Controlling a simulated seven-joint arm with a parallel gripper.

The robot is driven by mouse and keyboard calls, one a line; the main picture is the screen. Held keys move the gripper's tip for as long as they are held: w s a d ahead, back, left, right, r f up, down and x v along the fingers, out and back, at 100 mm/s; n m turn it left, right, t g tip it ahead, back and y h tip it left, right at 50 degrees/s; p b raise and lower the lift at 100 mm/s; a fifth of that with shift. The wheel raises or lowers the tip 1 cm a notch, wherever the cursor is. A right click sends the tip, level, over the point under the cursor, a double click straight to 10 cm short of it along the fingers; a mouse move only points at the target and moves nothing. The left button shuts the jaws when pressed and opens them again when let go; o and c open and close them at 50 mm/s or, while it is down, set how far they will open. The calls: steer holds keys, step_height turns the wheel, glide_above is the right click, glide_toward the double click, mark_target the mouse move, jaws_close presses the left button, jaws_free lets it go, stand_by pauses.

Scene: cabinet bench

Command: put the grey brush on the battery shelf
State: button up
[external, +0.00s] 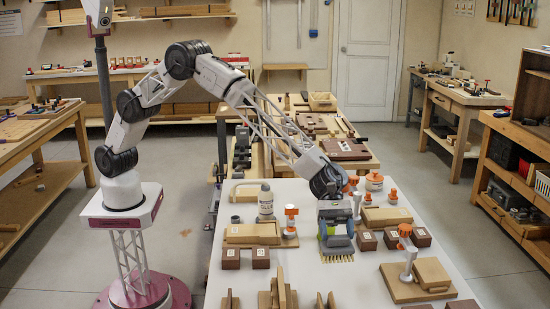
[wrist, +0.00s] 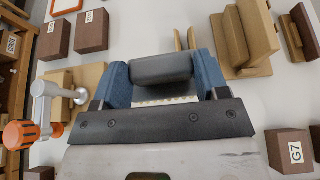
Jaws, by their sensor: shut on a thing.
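The grey brush (external: 337,242) is in the external view, with pale yellow bristles along its lower edge, over the white table. My gripper (external: 337,215) is right above it, shut on its upper part. In the wrist view, the two blue fingers of my gripper (wrist: 162,78) close on both ends of a dark grey rounded part of the brush (wrist: 160,69); pale bristles show just below that part. I cannot tell whether the bristles touch the table. No shelf is clearly marked as the battery shelf in these views.
Around the brush on the white table (external: 355,283) stand dark brown blocks (external: 260,257), a glue bottle (external: 265,202), orange-topped clamps (external: 291,222) and wooden blocks (external: 252,233). A block labelled G7 (wrist: 291,151) shows in the wrist view. A wooden shelf unit (external: 507,152) stands at the right.

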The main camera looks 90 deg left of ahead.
mark_target(334, 255)
steer(key=shift+s+d+f, duration=0.3)
steer(key=shift+s+d, duration=0.1)
steer(key=shift+d, duration=0.2)
steer(key=shift+f, duration=0.15)
steer(key=shift+f, duration=3)
steer(key=shift+f, duration=1.85)
steer(key=shift+f, duration=0.2)
steer(key=o, duration=1)
steer(key=shift+c, duration=0.2)
steer(key=shift+r, duration=0.2)
